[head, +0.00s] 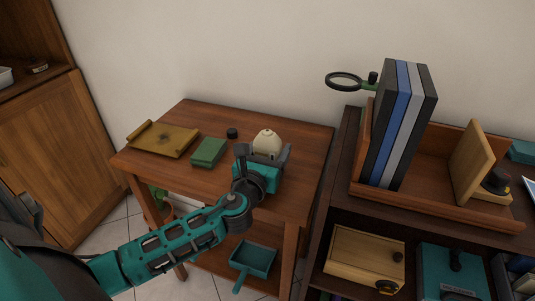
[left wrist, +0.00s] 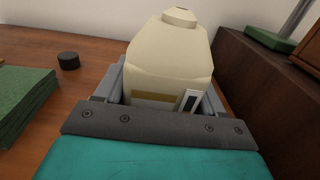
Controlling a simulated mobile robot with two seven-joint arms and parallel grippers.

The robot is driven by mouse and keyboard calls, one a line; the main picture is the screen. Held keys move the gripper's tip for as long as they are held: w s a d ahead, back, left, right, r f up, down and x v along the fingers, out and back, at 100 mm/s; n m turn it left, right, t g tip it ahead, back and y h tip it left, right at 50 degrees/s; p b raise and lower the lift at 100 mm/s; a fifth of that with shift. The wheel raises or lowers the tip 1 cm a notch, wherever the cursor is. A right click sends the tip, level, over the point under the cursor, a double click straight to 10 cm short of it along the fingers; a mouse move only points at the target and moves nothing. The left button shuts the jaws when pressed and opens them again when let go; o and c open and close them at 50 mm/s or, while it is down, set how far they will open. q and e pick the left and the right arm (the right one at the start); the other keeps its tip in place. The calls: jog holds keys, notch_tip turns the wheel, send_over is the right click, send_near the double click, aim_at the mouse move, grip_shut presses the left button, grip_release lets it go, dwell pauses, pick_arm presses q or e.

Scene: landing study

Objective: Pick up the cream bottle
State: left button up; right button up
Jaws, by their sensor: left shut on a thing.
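The cream bottle (head: 267,143) is pale and rounded with a small cap, and stands upright at the right part of the wooden table (head: 305,150). In the left wrist view the bottle (left wrist: 172,62) fills the middle, with a tan band low on its front. My left gripper (head: 263,160) reaches it from the front and is shut on it. The finger pads (left wrist: 163,92) sit at either side of its lower body, which is partly hidden. I cannot tell whether its base touches the table. My right gripper is not in view.
A green box (head: 208,152), a small dark round lid (head: 232,133) and a mustard tray (head: 163,141) lie left of the bottle. A dark shelf unit with upright books (head: 402,125) and a magnifier (head: 345,81) stands close on the right.

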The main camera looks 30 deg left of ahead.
pick_arm(q)
jog(key=c, duration=0.4)
notch_tip(320, 180, up, 20)
jog(key=p, duration=0.9)
jog(key=shift+p, duration=0.35)
